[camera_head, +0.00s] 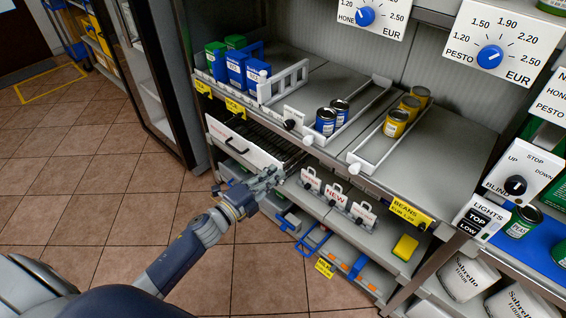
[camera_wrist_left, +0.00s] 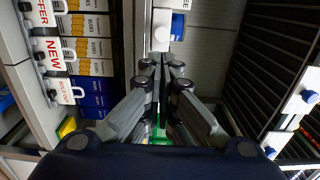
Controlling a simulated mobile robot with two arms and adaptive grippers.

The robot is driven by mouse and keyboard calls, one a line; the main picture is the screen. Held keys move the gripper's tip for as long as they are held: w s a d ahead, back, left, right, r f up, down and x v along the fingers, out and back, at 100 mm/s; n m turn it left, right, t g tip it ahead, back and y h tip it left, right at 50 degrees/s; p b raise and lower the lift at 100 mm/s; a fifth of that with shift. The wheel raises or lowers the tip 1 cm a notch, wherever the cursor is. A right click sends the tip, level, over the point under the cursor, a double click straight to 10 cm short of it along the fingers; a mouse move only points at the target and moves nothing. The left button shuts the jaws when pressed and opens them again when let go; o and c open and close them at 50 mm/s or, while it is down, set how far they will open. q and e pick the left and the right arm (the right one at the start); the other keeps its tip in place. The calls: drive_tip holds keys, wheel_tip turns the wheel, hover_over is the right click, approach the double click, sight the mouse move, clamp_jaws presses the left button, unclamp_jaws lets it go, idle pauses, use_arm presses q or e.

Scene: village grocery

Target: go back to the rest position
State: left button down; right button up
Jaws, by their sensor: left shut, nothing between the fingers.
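My left gripper (camera_head: 268,179) is shut and empty in the head view. Its arm comes in from the lower left, and the gripper is in front of the shelf unit, near the right end of the white drawer front (camera_head: 243,147). In the left wrist view the left gripper (camera_wrist_left: 163,66) shows with its fingers together and nothing between them. I cannot tell whether the fingertips touch the shelf. My right gripper is not in view.
The upper shelf holds blue boxes (camera_head: 237,69), blue cans (camera_head: 326,121) and yellow cans (camera_head: 396,123). White tags (camera_head: 335,194) stand along the middle shelf edge. Lower shelves jut out at the right. The tiled floor (camera_head: 100,180) on the left is clear.

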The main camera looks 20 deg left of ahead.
use_arm(q)
drive_tip(key=s+a+f+n+g+y, duration=0.15)
drive_tip(key=s+f+n, duration=0.3)
drive_tip(key=f, duration=0.55)
drive_tip(key=s+a+f+n+g+y, duration=0.1)
drive_tip(key=s+f+n+g+y, duration=0.15)
drive_tip(key=s+f, duration=0.45)
drive_tip(key=s+a+f+n+g+y, duration=0.15)
drive_tip(key=f+n, duration=0.25)
drive_tip(key=f, duration=0.8)
drive_tip(key=s+d+f+n+g, duration=0.1)
drive_tip(key=s+f+n+g, duration=0.2)
drive_tip(key=s+f, duration=0.3)
drive_tip(key=s+d+f+n+g, duration=0.2)
drive_tip(key=s+f+g, duration=0.2)
drive_tip(key=s, duration=1.3)
drive_tip(key=s+d+f+n+g, duration=0.1)
drive_tip(key=s+f+n+g, duration=0.2)
drive_tip(key=s+f, duration=0.5)
drive_tip(key=s+p, duration=0.1)
drive_tip(key=s, duration=0.3)
drive_tip(key=shift+s+d+f+n+y, duration=0.25)
drive_tip(key=shift+d+n+y, duration=0.05)
drive_tip(key=shift+d+y, duration=0.05)
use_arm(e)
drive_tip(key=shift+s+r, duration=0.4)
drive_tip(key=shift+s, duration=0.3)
